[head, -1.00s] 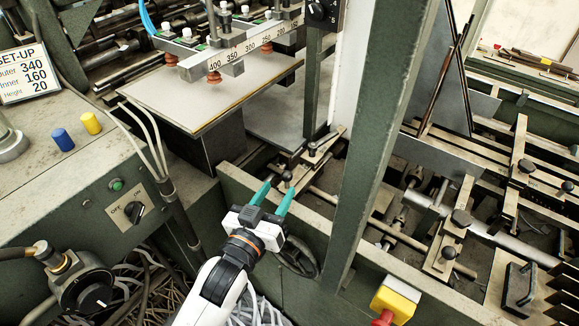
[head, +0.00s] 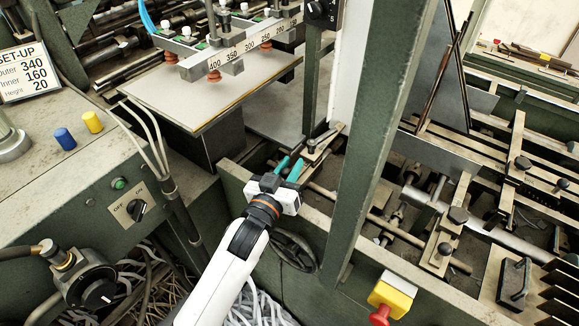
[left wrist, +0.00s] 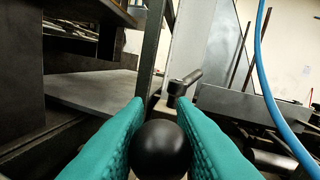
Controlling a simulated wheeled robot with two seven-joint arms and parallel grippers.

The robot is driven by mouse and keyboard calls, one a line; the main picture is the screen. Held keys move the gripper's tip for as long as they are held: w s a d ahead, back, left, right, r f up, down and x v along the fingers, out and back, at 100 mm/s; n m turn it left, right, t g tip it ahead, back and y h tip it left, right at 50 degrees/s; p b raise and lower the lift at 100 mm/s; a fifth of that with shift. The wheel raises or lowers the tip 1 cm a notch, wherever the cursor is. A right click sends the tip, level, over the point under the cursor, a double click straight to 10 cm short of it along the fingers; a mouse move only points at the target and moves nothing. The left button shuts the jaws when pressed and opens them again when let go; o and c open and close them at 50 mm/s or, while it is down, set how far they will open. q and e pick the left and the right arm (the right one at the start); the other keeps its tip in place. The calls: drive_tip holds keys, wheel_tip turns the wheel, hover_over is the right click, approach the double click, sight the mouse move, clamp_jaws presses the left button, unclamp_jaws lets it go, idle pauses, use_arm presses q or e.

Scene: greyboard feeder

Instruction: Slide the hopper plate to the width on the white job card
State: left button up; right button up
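The white job card (head: 22,73) at the left reads SET-UP, Outer 340, Inner 160, Height 20. My left gripper (head: 293,165), with teal fingers, is at the green frame below the feed table. In the left wrist view its fingers are on both sides of a round black knob (left wrist: 160,150) and appear closed on it. In the head view the fingers mostly hide this knob. A black clamp lever (left wrist: 184,84) stands just beyond it. A pale upright panel (head: 352,65), possibly the hopper plate, stands behind the green post. My right gripper is not in view.
The thick green post (head: 380,130) rises right of my gripper.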

use_arm(q)
clamp_jaws()
drive_tip(key=shift+w+d+r, duration=0.1)
drive_tip(key=shift+w+d, duration=0.3)
drive_tip(key=shift+w, duration=0.15)
drive_tip(key=shift+w+d, duration=0.25)
drive_tip(key=shift+w, duration=0.15)
drive_tip(key=o, duration=0.8)
unclamp_jaws()
drive_tip(key=shift+s, duration=0.15)
drive_tip(key=shift+a, duration=0.1)
drive_tip(key=shift+s+f, duration=0.1)
drive_tip(key=shift+f, duration=0.1)
drive_tip(key=shift+b+v, duration=1.45)
drive_tip(key=shift+v, duration=4.45)
